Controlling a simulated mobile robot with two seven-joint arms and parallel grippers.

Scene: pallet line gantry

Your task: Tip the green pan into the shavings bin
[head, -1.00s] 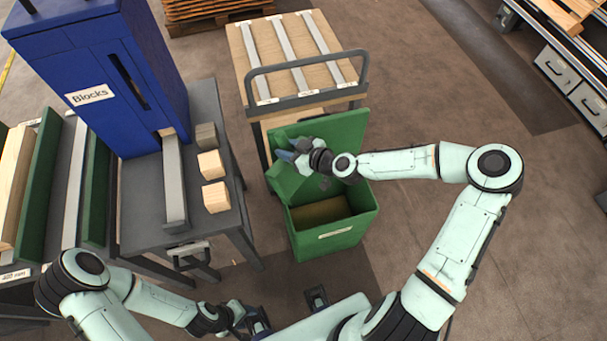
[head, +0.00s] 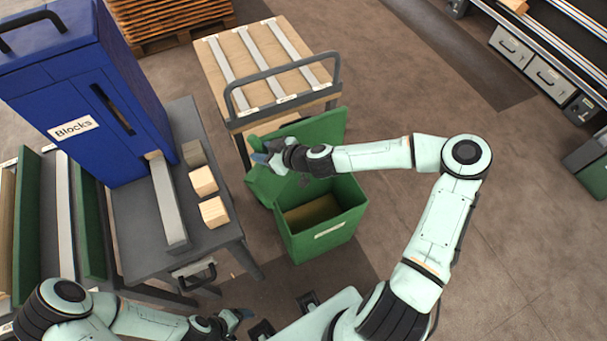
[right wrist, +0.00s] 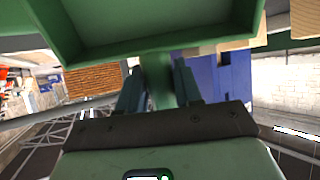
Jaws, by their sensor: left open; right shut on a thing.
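The green shavings bin (head: 318,236) stands on the floor with its lid (head: 325,128) open at the back. Something tan lies low inside it. My right gripper (head: 270,158) is above the bin's back left side, shut on the green pan's handle (right wrist: 158,82). The green pan (head: 262,188) hangs steeply tilted at the bin's left rim; my gripper partly hides it. In the right wrist view the visible part of the pan's inside (right wrist: 150,18) is bare. My left gripper (head: 240,318) is open and empty, low in the head view.
A grey table (head: 140,240) with a blue Blocks dispenser (head: 85,110) and several wooden blocks (head: 203,181) stands left of the bin. A cart (head: 265,60) with a grey handle stands right behind it.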

